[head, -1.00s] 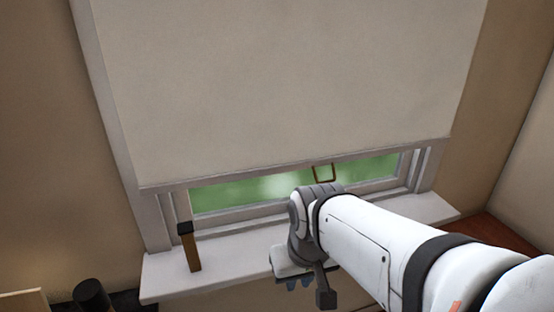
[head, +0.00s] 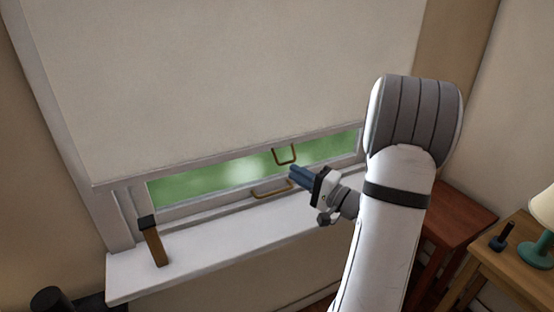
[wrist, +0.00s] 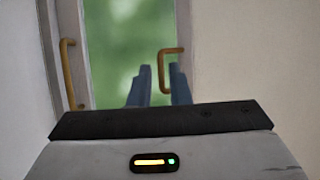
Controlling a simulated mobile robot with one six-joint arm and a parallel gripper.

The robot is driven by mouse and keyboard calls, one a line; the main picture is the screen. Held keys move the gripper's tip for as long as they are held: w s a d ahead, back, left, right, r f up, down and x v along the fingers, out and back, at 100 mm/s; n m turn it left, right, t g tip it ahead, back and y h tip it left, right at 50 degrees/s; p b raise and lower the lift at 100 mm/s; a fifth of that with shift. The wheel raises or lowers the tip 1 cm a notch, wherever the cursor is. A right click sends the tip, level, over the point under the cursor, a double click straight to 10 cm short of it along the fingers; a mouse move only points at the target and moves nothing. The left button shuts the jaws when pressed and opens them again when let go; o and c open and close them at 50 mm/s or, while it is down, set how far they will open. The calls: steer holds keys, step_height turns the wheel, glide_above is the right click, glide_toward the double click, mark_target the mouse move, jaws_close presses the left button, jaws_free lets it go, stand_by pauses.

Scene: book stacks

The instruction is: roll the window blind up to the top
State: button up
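The cream blind (head: 230,80) covers most of the window, with a strip of green glass showing below its bottom edge. A brass pull loop (head: 285,155) hangs from that edge. My gripper (head: 299,175) is just below and to the right of the loop, blue fingers pointing at the window, holding nothing. In the wrist view the blind (wrist: 240,60) is on the right and the pull loop (wrist: 172,68) stands ahead of my fingers (wrist: 158,84), close to the right one. The fingers are apart; I cannot tell whether they touch the loop.
A brown upright object with a dark top (head: 152,240) stands on the white sill (head: 215,240). A reddish table (head: 455,215) and a wooden table with a lamp (head: 541,215) are at right.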

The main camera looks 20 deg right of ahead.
steer(key=w+a+r+p, duration=0.1)
steer(key=w+p, duration=0.1)
steer(key=w, duration=0.5)
steer(key=shift+a+t+h, duration=0.3)
steer(key=shift+a+h, duration=0.05)
steer(key=shift+h, duration=0.05)
steer(key=shift+c, duration=0.4)
jaws_close()
